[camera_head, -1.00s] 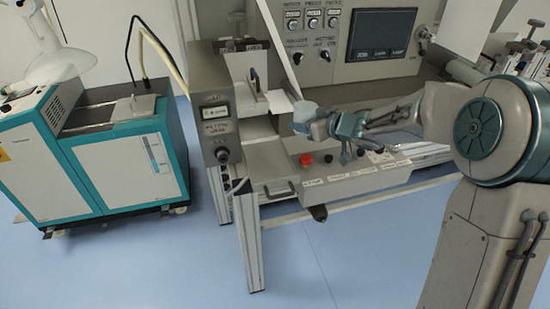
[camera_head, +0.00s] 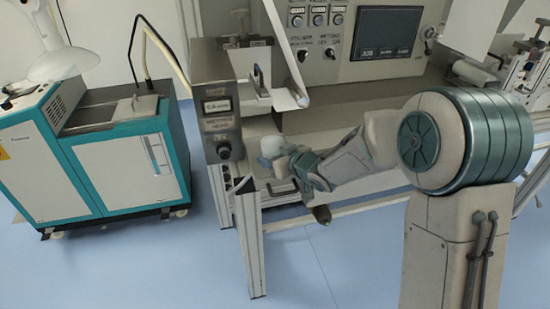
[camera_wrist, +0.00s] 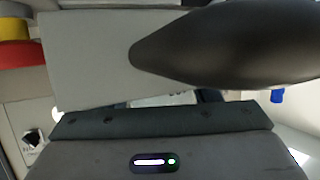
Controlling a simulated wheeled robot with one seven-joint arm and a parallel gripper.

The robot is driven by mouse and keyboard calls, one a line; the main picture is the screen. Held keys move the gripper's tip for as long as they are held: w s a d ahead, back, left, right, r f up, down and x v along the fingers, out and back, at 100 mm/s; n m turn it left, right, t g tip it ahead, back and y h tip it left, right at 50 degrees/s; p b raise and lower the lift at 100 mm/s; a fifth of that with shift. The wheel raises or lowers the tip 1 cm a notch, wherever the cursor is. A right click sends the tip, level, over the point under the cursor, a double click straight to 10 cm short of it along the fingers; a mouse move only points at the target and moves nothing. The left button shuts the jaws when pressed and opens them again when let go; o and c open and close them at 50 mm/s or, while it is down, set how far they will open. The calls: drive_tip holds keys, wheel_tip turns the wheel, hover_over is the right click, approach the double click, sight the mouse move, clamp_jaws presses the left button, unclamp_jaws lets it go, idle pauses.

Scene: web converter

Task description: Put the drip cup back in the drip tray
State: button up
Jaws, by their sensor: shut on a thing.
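In the head view, a small pale, translucent cup (camera_head: 271,147) is at the tip of my gripper (camera_head: 280,160). My gripper is shut on it and holds it in front of the machine, just right of the grey control box. A light grey, drawer-like part with a dark handle (camera_head: 281,188) lies just below and behind my gripper. I cannot tell if this is the drip tray, and its inside is hidden. In the wrist view, a large dark rounded shape crosses the upper right, and the cup cannot be made out.
The grey control box (camera_head: 217,100) on its leg stands close left of my gripper. A pale sheet of web (camera_head: 284,50) hangs above it. In the wrist view, a red and yellow button (camera_wrist: 15,40) is at the upper left. A teal and white cabinet (camera_head: 100,150) stands farther left, with open floor between.

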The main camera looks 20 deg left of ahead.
drive_tip(key=shift+f, duration=0.2)
drive_tip(key=o, duration=1.1)
drive_tip(key=shift+c, duration=0.2)
drive_tip(key=shift+r, duration=0.15)
